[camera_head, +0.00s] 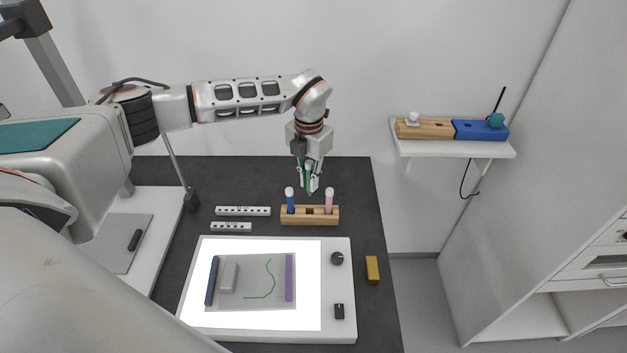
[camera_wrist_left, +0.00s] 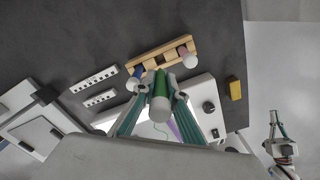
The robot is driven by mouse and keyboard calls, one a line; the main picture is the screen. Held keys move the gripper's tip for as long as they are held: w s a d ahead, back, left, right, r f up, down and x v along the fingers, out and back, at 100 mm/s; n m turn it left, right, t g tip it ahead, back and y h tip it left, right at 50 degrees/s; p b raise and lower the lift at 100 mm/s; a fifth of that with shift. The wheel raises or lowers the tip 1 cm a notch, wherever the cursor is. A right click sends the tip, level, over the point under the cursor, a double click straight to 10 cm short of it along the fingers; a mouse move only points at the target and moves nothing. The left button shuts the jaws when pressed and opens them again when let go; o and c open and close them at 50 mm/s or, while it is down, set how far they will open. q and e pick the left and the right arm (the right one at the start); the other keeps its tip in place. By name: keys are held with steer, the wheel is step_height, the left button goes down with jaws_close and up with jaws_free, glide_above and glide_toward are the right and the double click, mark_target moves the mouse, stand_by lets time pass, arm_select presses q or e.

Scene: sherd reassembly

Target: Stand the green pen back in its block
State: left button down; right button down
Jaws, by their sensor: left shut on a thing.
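The green pen (camera_head: 309,183) is held by my left gripper (camera_head: 309,178), which is shut on it. The pen is roughly upright above the wooden block (camera_head: 318,222), near the gap between its two standing pens; I cannot tell whether its lower end touches the block. In the left wrist view, the green pen (camera_wrist_left: 160,92) lies between the fingers of my left gripper (camera_wrist_left: 158,88), with the block (camera_wrist_left: 165,53) beyond. What appears to be my right gripper (camera_wrist_left: 275,122) shows small at the right of that view; its jaws are unclear.
A blue pen (camera_head: 290,198) and a pink pen (camera_head: 329,197) stand in the block. Two slotted light strips (camera_head: 243,211) lie left of it. A lit panel (camera_head: 335,287) and a yellow block (camera_head: 372,269) lie in front. A wall shelf (camera_head: 455,149) is at right.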

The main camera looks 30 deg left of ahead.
mark_target(309, 194)
arm_select(q)
steer(key=shift+f, duration=0.1)
arm_select(e)
steer(key=shift+a, duration=0.1)
arm_select(q)
steer(key=shift+f, duration=0.75)
steer(key=shift+f+b, duration=0.35)
steer(key=shift+f, duration=0.45)
steer(key=shift+f+b, duration=0.4)
steer(key=shift+f, duration=0.3)
steer(key=shift+f+b, duration=0.25)
steer(key=shift+b, duration=0.15)
steer(key=shift+f, duration=0.1)
arm_select(e)
steer(key=shift+w+a+r+t+y, duration=0.15)
steer(key=shift+w+a+r, duration=0.1)
steer(key=shift+a, duration=0.2)
steer(key=shift+w+a+r+t+y, duration=0.1)
steer(key=shift+w+a, duration=0.1)
steer(key=shift+a, duration=0.25)
steer(key=shift+w+a+r+t+y, duration=0.15)
steer(key=shift+w+a+r, duration=0.1)
steer(key=shift+a, duration=0.2)
steer(key=shift+s+d+f, duration=0.15)
steer(key=shift+f, duration=0.1)
steer(key=shift+r, duration=0.25)
